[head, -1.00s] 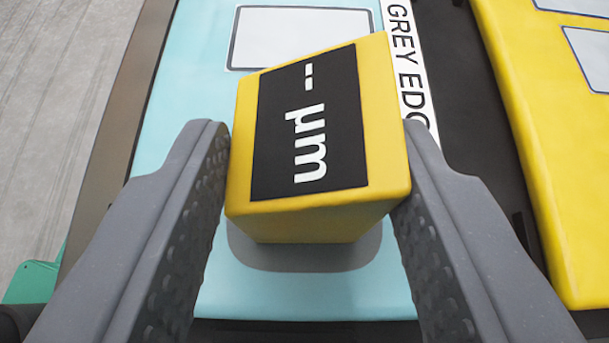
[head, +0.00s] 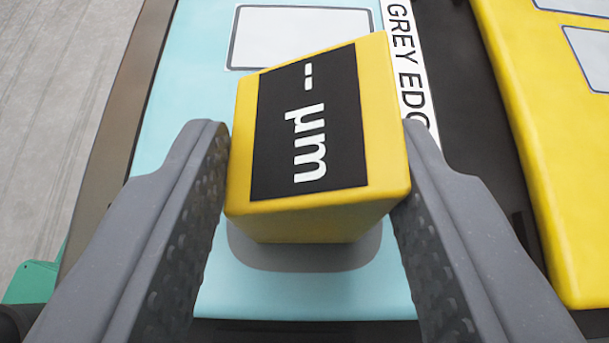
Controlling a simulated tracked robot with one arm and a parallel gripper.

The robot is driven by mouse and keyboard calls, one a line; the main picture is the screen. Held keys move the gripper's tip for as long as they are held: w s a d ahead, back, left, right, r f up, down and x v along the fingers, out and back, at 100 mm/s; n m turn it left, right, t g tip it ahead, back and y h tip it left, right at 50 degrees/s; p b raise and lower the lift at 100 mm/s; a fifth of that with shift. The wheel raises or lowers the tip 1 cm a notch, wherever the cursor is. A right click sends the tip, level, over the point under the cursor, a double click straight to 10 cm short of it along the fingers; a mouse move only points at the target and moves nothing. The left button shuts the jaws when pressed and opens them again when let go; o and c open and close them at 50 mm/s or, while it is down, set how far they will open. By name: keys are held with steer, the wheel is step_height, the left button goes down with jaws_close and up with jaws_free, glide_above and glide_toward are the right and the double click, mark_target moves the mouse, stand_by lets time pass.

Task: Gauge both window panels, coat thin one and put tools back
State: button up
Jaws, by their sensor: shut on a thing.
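My gripper (head: 316,165) is shut on a yellow gauge (head: 382,120) with a black display reading "-- µm". The gauge sits tilted between the two grey fingers. Below it is a light blue panel (head: 195,90) with a white, dark-framed window area (head: 300,38). A grey rounded patch (head: 300,256) on the blue panel shows under the gauge; I cannot tell whether the gauge touches it. A yellow panel (head: 530,150) with white framed areas lies to the right.
A white strip lettered "GREY EDG..." (head: 408,70) runs along the blue panel's right side. A dark gap (head: 460,90) separates the two panels. A brown edge (head: 125,120) and grey floor (head: 50,110) lie left. A green object (head: 32,282) shows at lower left.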

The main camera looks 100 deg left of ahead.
steer(key=o, duration=1.2)
steer(key=shift+f, duration=0.1)
step_height(320, 180, up, 6)
steer(key=p, duration=0.4)
